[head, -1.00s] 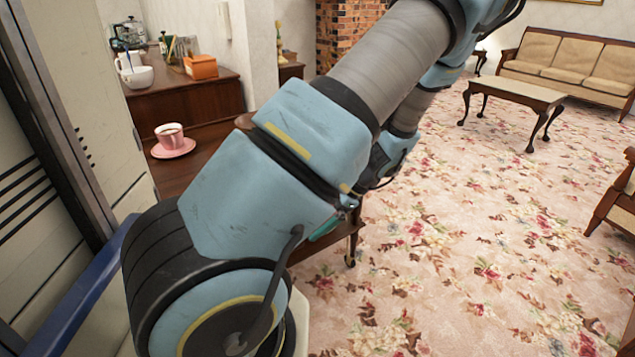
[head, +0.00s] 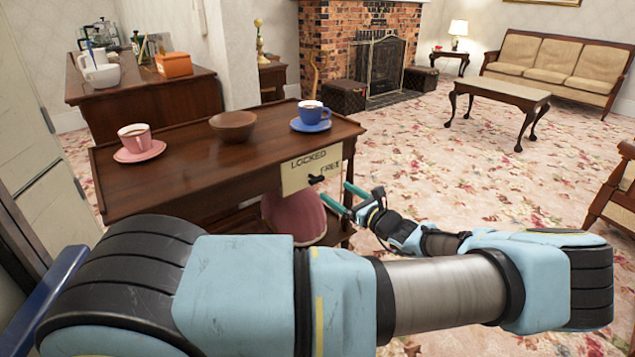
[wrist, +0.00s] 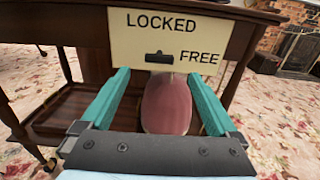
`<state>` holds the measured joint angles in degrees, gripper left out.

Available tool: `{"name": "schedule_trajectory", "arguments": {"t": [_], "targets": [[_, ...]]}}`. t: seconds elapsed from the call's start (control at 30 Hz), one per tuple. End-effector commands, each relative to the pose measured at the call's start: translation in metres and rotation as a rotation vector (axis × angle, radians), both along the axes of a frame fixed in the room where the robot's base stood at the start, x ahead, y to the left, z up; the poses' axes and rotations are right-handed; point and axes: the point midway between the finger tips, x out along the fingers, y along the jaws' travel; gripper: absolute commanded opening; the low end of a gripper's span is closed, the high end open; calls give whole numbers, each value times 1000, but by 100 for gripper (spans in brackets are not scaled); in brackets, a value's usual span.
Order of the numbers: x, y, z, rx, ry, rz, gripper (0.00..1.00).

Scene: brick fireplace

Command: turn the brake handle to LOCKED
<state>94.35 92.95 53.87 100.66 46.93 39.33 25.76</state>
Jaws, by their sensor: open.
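The brake handle (head: 316,179) is a small black piece on a cream plate (head: 296,176) at the right end of a wooden trolley (head: 190,166). The plate reads LOCKED at upper left and FREE at lower right. In the wrist view the handle (wrist: 158,57) is a short dark bar left of the word FREE, below LOCKED. Which label it points to is hard to tell. My gripper (head: 334,189) is open in front of the plate, its teal fingers pointing at it. In the wrist view my gripper (wrist: 158,74) has a finger on each side, with the handle between and beyond the tips.
A pink cup on a saucer (head: 138,144), a brown bowl (head: 233,125) and a blue cup on a saucer (head: 311,117) stand on the trolley. A pink rounded object (head: 295,213) shows below the plate. Open carpet lies to the right; a low table (head: 502,93) stands farther back.

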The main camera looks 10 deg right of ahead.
Motion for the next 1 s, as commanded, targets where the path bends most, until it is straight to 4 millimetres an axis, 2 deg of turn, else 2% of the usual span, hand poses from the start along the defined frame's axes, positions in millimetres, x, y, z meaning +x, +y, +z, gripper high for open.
{"name": "schedule_trajectory", "arguments": {"t": [0.2,0.43,0.6,0.87,1.0], "targets": [[37,23,0,1,1,3,95],[64,39,0,-1,1,3,95],[73,44,0,-1,2,2,95],[73,44,-1,-2,2,2,95],[73,44,-1,-2,2,2,80]]}}
